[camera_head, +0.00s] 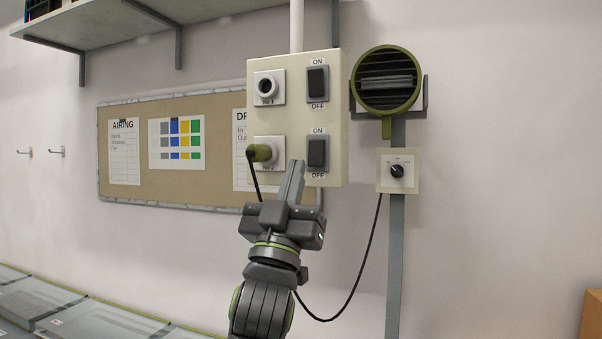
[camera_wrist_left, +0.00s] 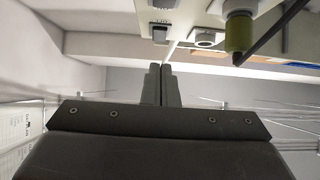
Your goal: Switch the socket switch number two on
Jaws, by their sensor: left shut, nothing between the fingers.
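A cream socket panel (camera_head: 292,120) hangs on the wall with two sockets at left and two black rocker switches at right. The lower switch (camera_head: 318,153), beside the socket labelled No. 2, has ON above it and OFF below; I cannot tell its position. It shows partly at the top edge of the left wrist view (camera_wrist_left: 163,4). A green plug (camera_head: 259,153) sits in the lower socket and also shows in the left wrist view (camera_wrist_left: 238,32). My left gripper (camera_head: 297,166) is shut and empty, fingers pointing up, just left of the lower switch; contact is unclear.
The upper switch (camera_head: 317,80) and empty upper socket (camera_head: 268,87) are above. A green round heater or fan (camera_head: 387,80) and a dial box (camera_head: 397,171) are at right. A black cable (camera_head: 367,255) hangs below. A pinboard (camera_head: 220,160) is behind at left.

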